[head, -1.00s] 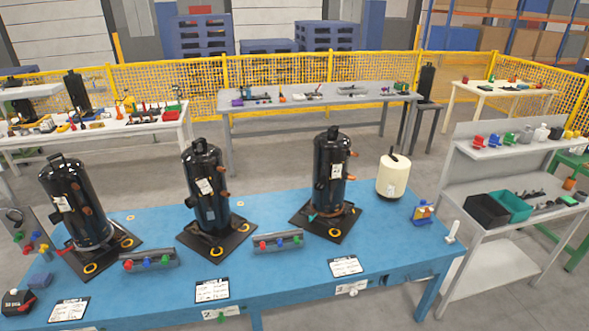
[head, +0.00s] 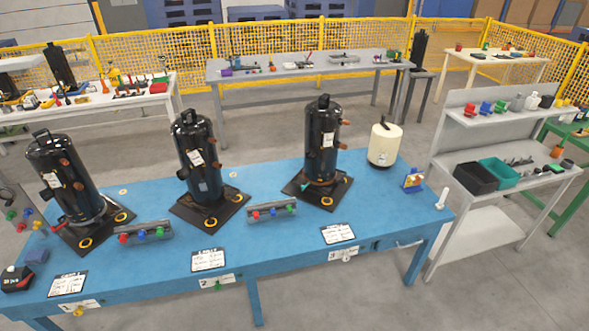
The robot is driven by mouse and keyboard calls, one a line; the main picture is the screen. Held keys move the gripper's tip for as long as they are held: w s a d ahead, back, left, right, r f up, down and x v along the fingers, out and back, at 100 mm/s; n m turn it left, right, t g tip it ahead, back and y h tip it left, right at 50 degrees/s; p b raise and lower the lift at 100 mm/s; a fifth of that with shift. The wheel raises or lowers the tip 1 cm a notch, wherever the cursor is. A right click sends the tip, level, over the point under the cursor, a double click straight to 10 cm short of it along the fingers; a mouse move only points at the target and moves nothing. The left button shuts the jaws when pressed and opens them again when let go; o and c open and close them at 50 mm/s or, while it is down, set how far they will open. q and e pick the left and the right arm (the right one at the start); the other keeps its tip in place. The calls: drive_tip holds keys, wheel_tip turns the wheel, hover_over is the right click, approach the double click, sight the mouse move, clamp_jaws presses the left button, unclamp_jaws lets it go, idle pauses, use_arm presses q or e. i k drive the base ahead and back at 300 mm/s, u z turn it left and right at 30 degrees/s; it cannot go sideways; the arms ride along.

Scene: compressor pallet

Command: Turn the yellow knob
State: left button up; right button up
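A small yellow knob (head: 78,311) sits on the front edge of the blue table (head: 290,240), at the lower left, beside a white label marked 1. A second small yellow piece (head: 38,225) shows among coloured parts at the table's left end; I cannot tell whether it is a knob. A green knob (head: 218,287) and a white knob (head: 346,258) sit farther right along the same front edge. Neither of my grippers is in view.
Three black compressors (head: 62,180) stand on dark plates on the table. Two grey blocks with coloured caps (head: 143,233) and several paper cards lie in front. A cream tank (head: 384,144) stands at right. A grey shelf (head: 500,150) stands beyond the table's right end.

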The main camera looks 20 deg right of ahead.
sight(79, 312)
drive_tip(key=u, duration=1.85)
drive_tip(key=k, duration=0.55)
drive_tip(key=u, duration=0.95)
drive_tip(key=k, duration=0.75)
drive_tip(key=u, duration=0.65)
drive_tip(key=i, duration=1.75)
drive_tip(key=z, duration=0.4)
drive_tip(key=i, duration=1.8)
drive_tip(key=z, duration=1.35)
drive_tip(key=i, duration=1.05)
drive_tip(key=z, duration=1.1)
